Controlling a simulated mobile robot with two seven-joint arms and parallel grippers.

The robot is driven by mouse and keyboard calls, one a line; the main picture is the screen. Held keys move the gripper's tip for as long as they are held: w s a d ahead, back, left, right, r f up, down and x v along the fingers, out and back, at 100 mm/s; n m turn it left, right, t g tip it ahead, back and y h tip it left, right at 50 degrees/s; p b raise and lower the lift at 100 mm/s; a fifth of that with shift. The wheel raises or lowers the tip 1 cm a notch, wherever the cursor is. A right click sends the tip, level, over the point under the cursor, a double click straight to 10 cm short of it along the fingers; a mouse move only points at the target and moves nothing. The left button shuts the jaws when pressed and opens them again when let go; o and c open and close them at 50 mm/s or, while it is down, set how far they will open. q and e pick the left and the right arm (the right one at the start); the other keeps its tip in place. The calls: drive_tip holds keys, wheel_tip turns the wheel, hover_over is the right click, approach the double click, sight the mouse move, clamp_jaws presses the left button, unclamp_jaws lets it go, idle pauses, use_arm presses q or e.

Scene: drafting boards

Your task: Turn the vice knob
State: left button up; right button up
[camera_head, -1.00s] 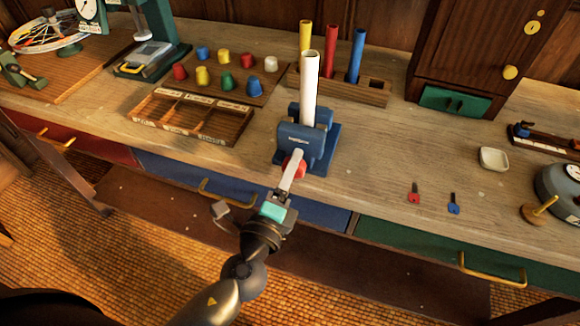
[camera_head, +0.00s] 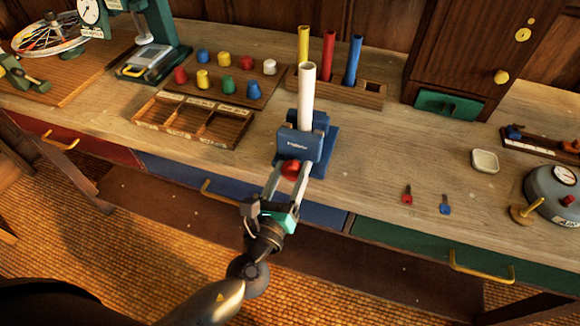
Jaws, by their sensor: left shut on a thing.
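The blue vice (camera_head: 299,143) stands near the front edge of the wooden bench, with a white tube (camera_head: 306,98) upright in it. Its round red knob (camera_head: 291,169) faces me on the front side. My left gripper (camera_head: 288,172) reaches up from below in front of the vice. Its two pale fingers lie on either side of the knob and are shut on it. The fingers partly hide the knob's sides. My right gripper is not in view.
A rack (camera_head: 365,93) with red, yellow and blue tubes stands behind the vice. A divided wooden tray (camera_head: 180,136) is to the left. Two small keys lie on the right, near a white dish (camera_head: 485,161). The bench between vice and keys is clear.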

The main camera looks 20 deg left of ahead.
use_arm(q)
drive_tip(key=m+p, duration=0.2)
drive_tip(key=m, duration=0.2)
drive_tip(key=shift+d+m, duration=0.1)
drive_tip(key=shift+m, duration=0.3)
drive_tip(key=m+p, duration=0.2)
drive_tip(key=m, duration=0.2)
drive_tip(key=shift+d+p, duration=0.1)
drive_tip(key=shift+p, duration=0.2)
drive_tip(key=m+p, duration=0.2)
drive_tip(key=m, duration=0.3)
drive_tip(key=shift+d+m+p, duration=0.1)
drive_tip(key=shift+m+p, duration=0.2)
drive_tip(key=shift+m, duration=0.1)
drive_tip(key=shift+f+m+p, duration=0.15)
drive_tip(key=shift+m+p, duration=0.5)
drive_tip(key=shift+m, duration=0.75)
drive_tip(key=o, duration=1.4)
drive_tip(key=shift+c, duration=0.2)
